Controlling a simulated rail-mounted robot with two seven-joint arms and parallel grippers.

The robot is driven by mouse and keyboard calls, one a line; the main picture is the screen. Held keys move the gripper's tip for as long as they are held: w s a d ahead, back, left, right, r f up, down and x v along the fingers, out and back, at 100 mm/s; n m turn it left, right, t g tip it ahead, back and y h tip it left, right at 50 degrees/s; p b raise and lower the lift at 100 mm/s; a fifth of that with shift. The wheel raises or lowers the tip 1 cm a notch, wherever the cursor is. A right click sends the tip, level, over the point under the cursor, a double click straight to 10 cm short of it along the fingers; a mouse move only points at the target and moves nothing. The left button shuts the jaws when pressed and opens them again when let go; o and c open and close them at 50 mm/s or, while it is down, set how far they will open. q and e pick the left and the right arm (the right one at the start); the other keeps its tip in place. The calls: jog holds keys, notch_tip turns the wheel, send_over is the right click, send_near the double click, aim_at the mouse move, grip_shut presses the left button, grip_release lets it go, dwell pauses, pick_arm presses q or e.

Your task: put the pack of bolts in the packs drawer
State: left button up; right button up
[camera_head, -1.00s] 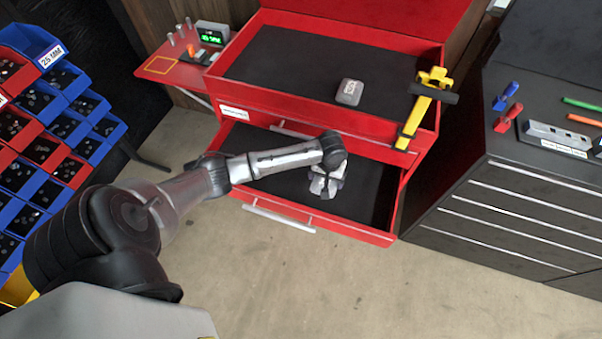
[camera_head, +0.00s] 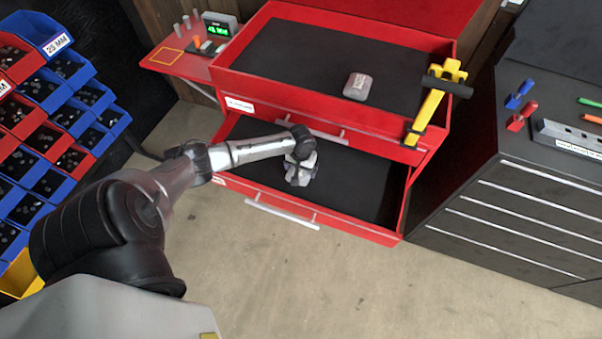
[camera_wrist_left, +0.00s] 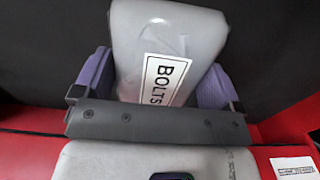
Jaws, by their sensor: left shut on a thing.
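The pack of bolts (camera_wrist_left: 170,45) is a pale grey bag with a white BOLTS label, seen in the left wrist view. My left gripper (camera_wrist_left: 155,85) is shut on it, a purple finger pad on each side. In the head view my left gripper (camera_head: 299,172) is over the open lower red drawer (camera_head: 352,188), toward its left side, and the pack is mostly hidden by the hand. The drawer has a dark floor that looks bare elsewhere. Whether the pack touches the floor I cannot tell. My right gripper is out of view.
The red chest's top tray (camera_head: 300,50) holds a grey pack (camera_head: 357,86). A yellow tool (camera_head: 432,100) lies over its right edge. Blue and red bins (camera_head: 55,125) stand left, a dark cabinet (camera_head: 510,205) right. A side shelf (camera_head: 178,60) holds a small display.

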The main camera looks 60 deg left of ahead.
aim_at(301, 173)
pick_arm(q)
notch_tip(301, 173, down, 3)
jog(key=shift+f+b, duration=0.2)
jog(key=shift+b, duration=0.35)
jog(key=shift+f, duration=0.15)
jog(key=o, duration=0.7)
jog(key=shift+c, duration=0.2)
notch_tip(301, 173, up, 11)
jog(key=p, duration=0.3)
jog(key=shift+f, duration=0.1)
jog(key=shift+r+p, duration=0.3)
jog(key=shift+r, duration=0.4)
